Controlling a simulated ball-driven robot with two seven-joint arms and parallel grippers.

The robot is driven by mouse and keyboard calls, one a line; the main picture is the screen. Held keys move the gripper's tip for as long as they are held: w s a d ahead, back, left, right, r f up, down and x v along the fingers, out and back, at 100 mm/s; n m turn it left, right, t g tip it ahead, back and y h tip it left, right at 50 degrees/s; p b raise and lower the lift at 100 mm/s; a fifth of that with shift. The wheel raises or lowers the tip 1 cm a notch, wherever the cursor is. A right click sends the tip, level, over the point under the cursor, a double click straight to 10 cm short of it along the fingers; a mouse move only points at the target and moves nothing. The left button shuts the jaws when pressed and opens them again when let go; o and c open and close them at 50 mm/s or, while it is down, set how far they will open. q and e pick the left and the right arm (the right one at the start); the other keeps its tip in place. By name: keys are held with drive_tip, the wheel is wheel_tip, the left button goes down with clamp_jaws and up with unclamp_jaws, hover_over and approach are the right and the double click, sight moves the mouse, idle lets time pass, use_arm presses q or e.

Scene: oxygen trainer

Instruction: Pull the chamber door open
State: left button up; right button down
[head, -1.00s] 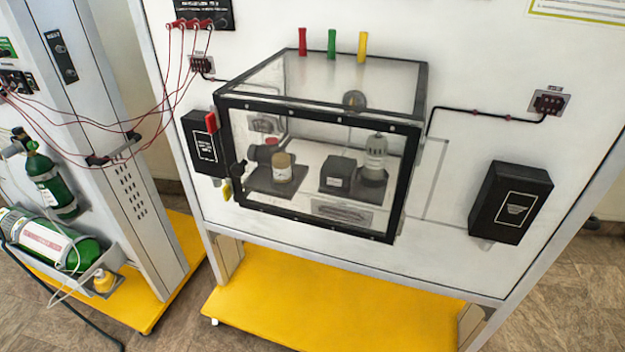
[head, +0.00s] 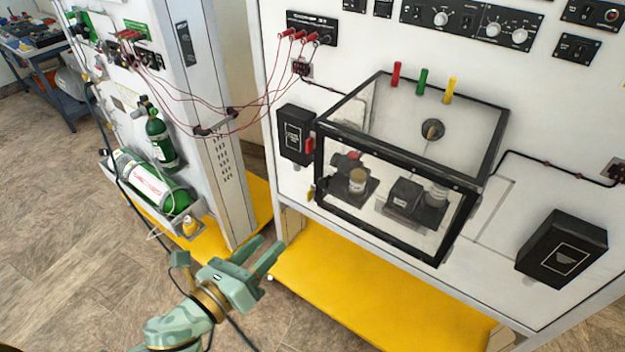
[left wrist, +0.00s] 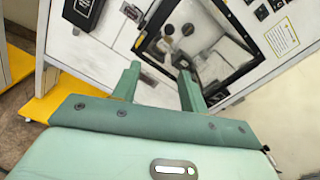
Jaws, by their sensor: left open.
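The chamber (head: 478,135) is a clear box with black edges on the white panel, right of centre in the head view. Its front door (head: 385,227) has a black frame and looks closed. Through it I see dark blocks and small containers inside. My left gripper (head: 268,252) is open and empty, below and left of the door, apart from it. In the left wrist view the gripper (left wrist: 158,85) has its two fingers spread towards the black-framed chamber (left wrist: 150,42), with nothing between them. My right gripper is out of view.
A black box with a red switch (head: 296,136) is left of the chamber, and another black box (head: 562,250) is at right. Red cables (head: 215,105) hang to the left. A yellow base (head: 350,290) lies below the panel.

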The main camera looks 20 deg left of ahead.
use_arm(q)
wheel_tip(320, 180, up, 2)
drive_tip(key=m, duration=0.3)
drive_tip(key=m+p, duration=0.2)
drive_tip(key=p, duration=0.1)
approach(322, 185)
drive_tip(key=shift+t+h, duration=0.3)
drive_tip(key=x, duration=0.7)
drive_tip(key=shift+w+a+f, duration=0.1)
drive_tip(key=shift+a+f, duration=0.05)
drive_tip(key=shift+f, duration=0.1)
drive_tip(key=shift+w+d, duration=0.2)
drive_tip(key=shift+w, duration=0.4)
clamp_jaws()
